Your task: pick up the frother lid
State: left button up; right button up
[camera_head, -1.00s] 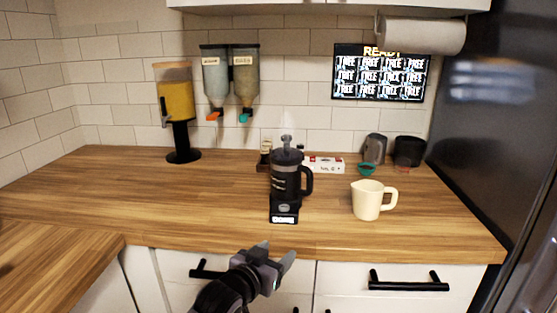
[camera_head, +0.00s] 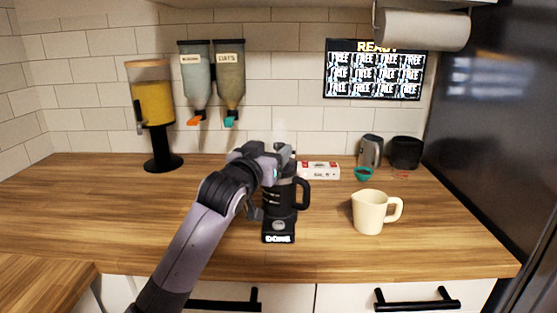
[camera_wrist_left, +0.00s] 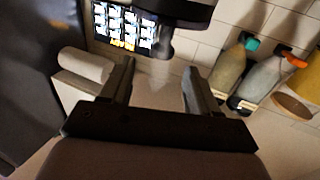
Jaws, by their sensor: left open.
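The black frother (camera_head: 281,212) stands on a black base with a lit display on the counter, its handle to the right. Its dark lid (camera_wrist_left: 175,10) with a knob (camera_wrist_left: 162,46) shows at the top of the left wrist view. In the head view my arm covers much of the lid. My left gripper (camera_head: 278,163) is at lid height. In the wrist view its two fingers (camera_wrist_left: 158,80) are apart, with nothing between them, and the knob is just past the tips. I cannot tell whether they touch it. My right gripper is out of view.
A cream pitcher (camera_head: 369,212) stands to the right. Behind are a white box (camera_head: 320,170), a teal cup (camera_head: 363,174) and dark containers (camera_head: 405,152). A yellow dispenser (camera_head: 155,103) stands at the back left. The left counter is clear.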

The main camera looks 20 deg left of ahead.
aim_at(280, 143)
pick_arm(q)
jog(key=shift+w+d+f+p, duration=0.1)
jog(key=shift+w+p, duration=0.2)
jog(key=shift+w, duration=1.2)
jog(key=shift+w+d+f+p, duration=0.1)
jog(key=shift+w+p, duration=0.15)
jog(key=shift+w, duration=1.2)
grip_shut()
jog(key=shift+r, duration=0.1)
